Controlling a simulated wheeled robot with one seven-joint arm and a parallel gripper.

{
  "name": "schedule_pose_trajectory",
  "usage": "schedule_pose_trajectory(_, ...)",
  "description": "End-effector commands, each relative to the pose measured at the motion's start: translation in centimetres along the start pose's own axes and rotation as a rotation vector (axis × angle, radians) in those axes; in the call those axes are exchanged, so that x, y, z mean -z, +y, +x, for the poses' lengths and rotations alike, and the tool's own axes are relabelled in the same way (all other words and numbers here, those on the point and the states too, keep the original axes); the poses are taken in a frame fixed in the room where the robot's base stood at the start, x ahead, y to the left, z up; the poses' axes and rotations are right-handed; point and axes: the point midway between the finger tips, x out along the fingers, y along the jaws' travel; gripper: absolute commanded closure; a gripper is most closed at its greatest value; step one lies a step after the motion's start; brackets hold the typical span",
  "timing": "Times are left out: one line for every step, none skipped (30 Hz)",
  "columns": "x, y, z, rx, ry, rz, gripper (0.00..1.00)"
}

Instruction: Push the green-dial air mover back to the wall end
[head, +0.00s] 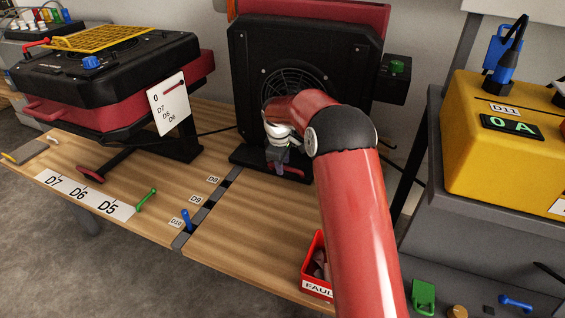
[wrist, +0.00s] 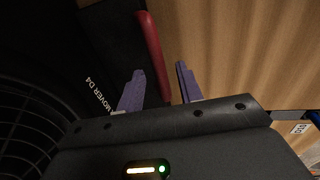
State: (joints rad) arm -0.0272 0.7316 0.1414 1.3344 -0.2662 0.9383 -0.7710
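The green-dial air mover (head: 250,85) is a black upright unit with a round grille. Its green dial (head: 397,66) is on a box at its right side. It stands at the back of the wooden bench, by the wall. My gripper (head: 280,169) is low in front of it, over its black base. In the wrist view my gripper (wrist: 158,85) has its two purple fingers apart. A red bar (wrist: 151,45) shows in the gap between them; I cannot tell whether either finger touches it. The mover's lettering "MOVER D4" (wrist: 101,96) shows at left. My arm hides part of the mover's front.
A second red and black unit (head: 105,75) with a blue knob stands at left on the bench (head: 255,225). A dark strip (head: 207,207) with D8, D9 and D10 labels crosses the bench. A red bin (head: 311,266) is beside my arm. A yellow meter (head: 500,150) stands at right.

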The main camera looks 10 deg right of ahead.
Motion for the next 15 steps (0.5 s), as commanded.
schedule_pose_trajectory(0.0, 0.0, 0.0, 0.001, 0.0, 0.0, 0.64)
schedule_pose_trajectory(0.0, 0.0, 0.0, 0.001, 0.0, 0.0, 0.64)
schedule_pose_trajectory(0.0, 0.0, 0.0, 0.001, 0.0, 0.0, 0.64)
schedule_pose_trajectory(0.0, 0.0, 0.0, 0.001, -0.001, 0.0, 0.64)
schedule_pose_trajectory(0.0, 0.0, 0.0, 0.001, -0.001, 0.0, 0.64)
schedule_pose_trajectory(0.0, 0.0, -0.1, 0.001, 0.0, 0.0, 0.64)
schedule_pose_trajectory(0.0, 0.0, -0.3, 0.0, 0.0, 0.0, 0.64)
schedule_pose_trajectory(0.0, 0.0, -0.5, 0.0, 0.0, 0.0, 0.64)
schedule_pose_trajectory(0.0, 0.0, -0.9, 0.0, 0.0, 0.0, 0.64)
schedule_pose_trajectory(0.0, 0.0, -1.4, -0.001, 0.001, 0.0, 0.64)
schedule_pose_trajectory(0.1, 0.0, -1.9, -0.002, 0.002, 0.0, 0.64)
schedule_pose_trajectory(0.1, 0.0, -2.6, -0.003, 0.002, 0.0, 0.64)
schedule_pose_trajectory(0.1, 0.0, -3.1, -0.002, 0.002, 0.0, 0.64)
schedule_pose_trajectory(0.1, 0.1, -3.7, -0.003, 0.002, 0.0, 0.64)
schedule_pose_trajectory(0.1, 0.0, -4.4, -0.003, 0.002, 0.0, 0.64)
